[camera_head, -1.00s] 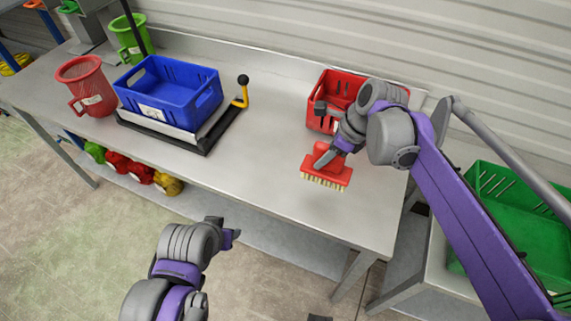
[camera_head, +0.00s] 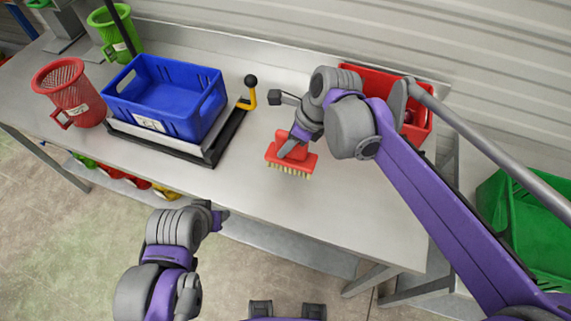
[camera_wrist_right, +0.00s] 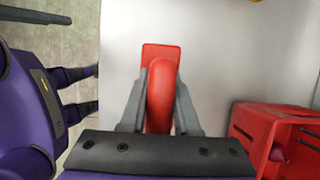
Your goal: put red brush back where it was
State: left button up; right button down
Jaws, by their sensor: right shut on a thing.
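The red brush (camera_head: 306,163) has pale bristles pointing down and is over the middle of the steel table (camera_head: 345,215). My right gripper (camera_head: 287,150) is shut on its raised red handle. In the right wrist view, the two fingers of the gripper (camera_wrist_right: 160,110) sit on either side of the handle of the brush (camera_wrist_right: 162,55). Whether the bristles touch the table, I cannot tell. My left gripper (camera_head: 218,215) hangs in front of the table edge, away from the brush, and its jaws are not clear.
A red crate (camera_head: 418,128), partly hidden by my right arm, stands at the back right. A blue crate (camera_head: 165,98) sits on a black-framed scale (camera_head: 180,152) to the left. Red (camera_head: 68,92) and green (camera_head: 115,35) baskets stand farther left. The front right table area is clear.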

aim_at(287, 161)
jog(key=shift+f, duration=3.55)
jog(key=shift+f, duration=0.2)
jog(key=c, duration=0.6)
grip_release()
jog(key=shift+c, duration=0.2)
jog(key=shift+r, duration=0.1)
